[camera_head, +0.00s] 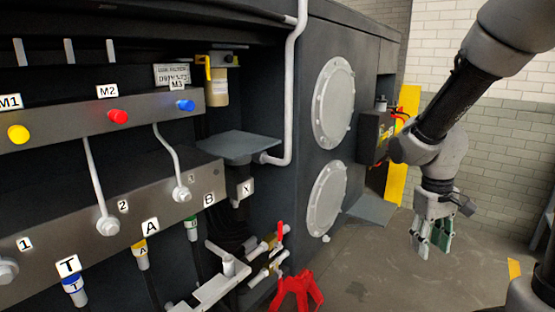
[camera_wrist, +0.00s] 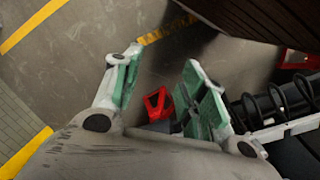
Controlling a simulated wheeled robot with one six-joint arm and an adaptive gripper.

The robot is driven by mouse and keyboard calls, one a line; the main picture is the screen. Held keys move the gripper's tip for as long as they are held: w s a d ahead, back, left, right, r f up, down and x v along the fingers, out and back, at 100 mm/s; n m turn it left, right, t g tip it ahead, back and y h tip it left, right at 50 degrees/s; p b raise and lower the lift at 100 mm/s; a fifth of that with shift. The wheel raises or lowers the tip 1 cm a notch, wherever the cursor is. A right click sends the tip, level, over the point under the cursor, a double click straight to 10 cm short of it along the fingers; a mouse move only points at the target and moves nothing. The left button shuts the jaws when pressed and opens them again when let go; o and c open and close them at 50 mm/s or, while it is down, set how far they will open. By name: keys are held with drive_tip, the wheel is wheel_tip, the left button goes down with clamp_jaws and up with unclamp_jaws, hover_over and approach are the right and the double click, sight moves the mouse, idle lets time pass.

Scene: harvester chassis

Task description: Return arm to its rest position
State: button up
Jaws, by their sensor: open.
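My arm (camera_head: 455,95) comes down from the upper right of the head view. My gripper (camera_head: 431,243) hangs at its end, pointing down over the floor, right of the dark harvester chassis (camera_head: 300,40). It is clear of the chassis in the head view. In the wrist view my gripper (camera_wrist: 156,88) shows two fingers with green pads, spread apart. Nothing is held between them. The floor and a red stand lie beyond the fingers in that view.
The red stand (camera_head: 297,292) is on the floor by the chassis; it also shows in the wrist view (camera_wrist: 158,104). A panel with labelled ports and coloured caps (camera_head: 117,117) is at left. A yellow post (camera_head: 405,140) stands behind my arm. Open floor (camera_head: 400,275) lies below my gripper.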

drive_tip(key=s+r+m+t+y, duration=0.1)
drive_tip(key=s+r+t, duration=0.4)
drive_tip(key=s+r, duration=0.6)
wheel_tip(320, 180, up, 4)
drive_tip(key=shift+s+d+r+m, duration=0.1)
drive_tip(key=shift+s+d+m, duration=0.15)
drive_tip(key=shift+s+m, duration=0.25)
